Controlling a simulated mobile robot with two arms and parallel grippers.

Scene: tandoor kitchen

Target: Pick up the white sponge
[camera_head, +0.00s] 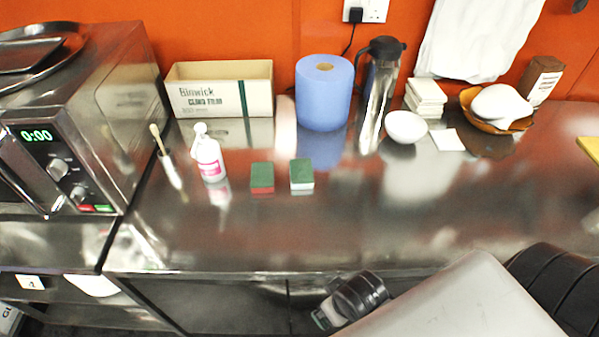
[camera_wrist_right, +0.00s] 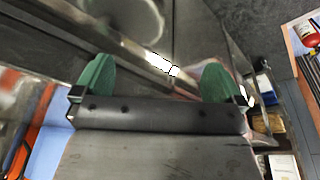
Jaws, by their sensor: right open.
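The white sponge (camera_head: 302,175) has a green top and a white lower body. It lies on the steel counter in the head view, just right of a red sponge (camera_head: 262,178) with a green top, with a small gap between them. My right arm comes in from the lower right of the head view, below the counter's front edge and well away from the sponges. In the right wrist view my right gripper (camera_wrist_right: 157,84) is open, its two green fingertips wide apart with nothing held between them. No sponge can be made out there. My left gripper is not in view.
A microwave (camera_head: 75,130) stands left. The counter in front of the sponges is clear.

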